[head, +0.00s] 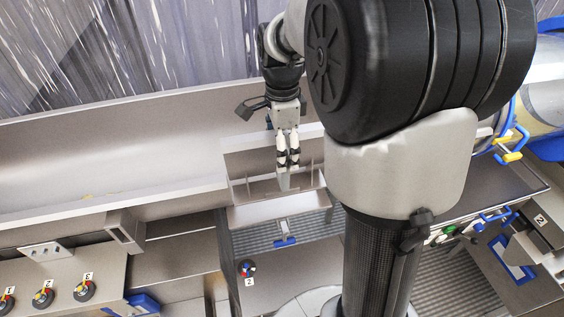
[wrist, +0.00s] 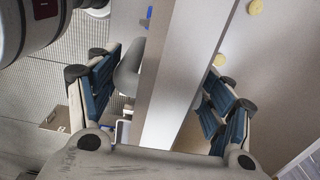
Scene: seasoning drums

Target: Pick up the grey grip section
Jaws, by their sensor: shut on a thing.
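My gripper (head: 288,158) points down at the open metal compartment (head: 245,160) near the middle of the head view. In the wrist view, my gripper's blue-padded fingers (wrist: 160,95) stand either side of a long light-grey panel edge. A rounded grey part (wrist: 129,72) shows beside the left finger. I cannot tell exactly how the fingers touch it, and much of the grip section is hidden.
A long metal trough (head: 110,165) runs to the left of the compartment. Below are a grated floor, a small blue-footed bracket (head: 285,240) and numbered knobs (head: 84,291). A large drum with blue and yellow fittings (head: 545,100) stands at the right.

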